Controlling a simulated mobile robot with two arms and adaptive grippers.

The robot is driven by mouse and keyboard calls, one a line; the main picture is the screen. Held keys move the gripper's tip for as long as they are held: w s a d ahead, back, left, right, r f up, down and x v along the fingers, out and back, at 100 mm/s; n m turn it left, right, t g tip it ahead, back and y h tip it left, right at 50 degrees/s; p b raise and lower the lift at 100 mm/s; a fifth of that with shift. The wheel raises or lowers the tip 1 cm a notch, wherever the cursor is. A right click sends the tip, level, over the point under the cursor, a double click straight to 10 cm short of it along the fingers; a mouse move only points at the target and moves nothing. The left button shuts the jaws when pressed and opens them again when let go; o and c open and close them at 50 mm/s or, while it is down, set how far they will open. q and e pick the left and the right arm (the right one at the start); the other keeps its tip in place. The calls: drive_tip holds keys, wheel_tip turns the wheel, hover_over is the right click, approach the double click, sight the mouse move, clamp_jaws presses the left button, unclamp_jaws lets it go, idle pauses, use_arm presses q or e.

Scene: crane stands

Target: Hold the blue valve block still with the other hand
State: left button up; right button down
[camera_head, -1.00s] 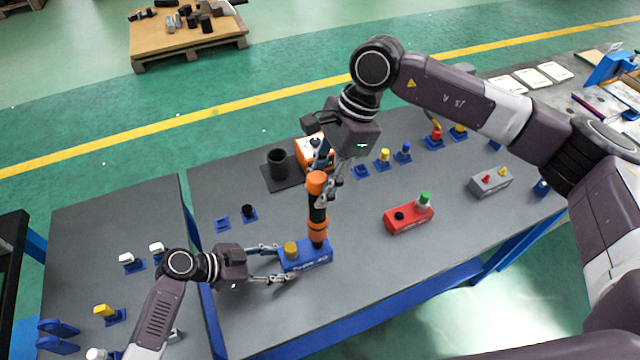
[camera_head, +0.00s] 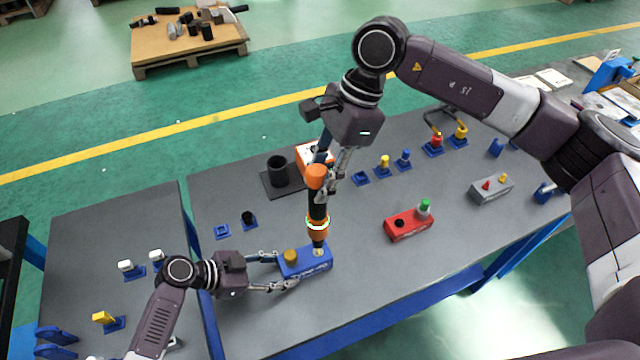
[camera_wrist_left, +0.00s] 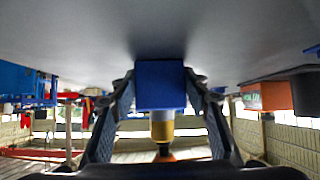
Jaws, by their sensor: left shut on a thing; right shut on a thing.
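The blue valve block (camera_head: 312,265) lies on the grey table, with a brass-yellow cap (camera_head: 290,256) on its left part. My left gripper (camera_head: 282,270) is shut on the block from the left, one finger on each side. In the left wrist view the block (camera_wrist_left: 160,85) sits between both fingers, its yellow cap (camera_wrist_left: 162,128) pointing down in the picture. My right gripper (camera_head: 323,190) is shut on an upright orange and black tool (camera_head: 316,208). The tool's lower end is over the block's right part, with a pale piece just under it. I cannot tell whether they touch.
A red block (camera_head: 409,224) with a green cap and a grey block (camera_head: 491,190) stand to the right. A black cup (camera_head: 278,169) and an orange-white box stand behind. Small blue holders line the back. A table gap lies left of my left gripper.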

drive_tip(key=shift+r, duration=0.7)
use_arm(q)
drive_tip(key=o, duration=1.5)
drive_tip(key=shift+c, duration=0.2)
drive_tip(key=v, duration=1.2)
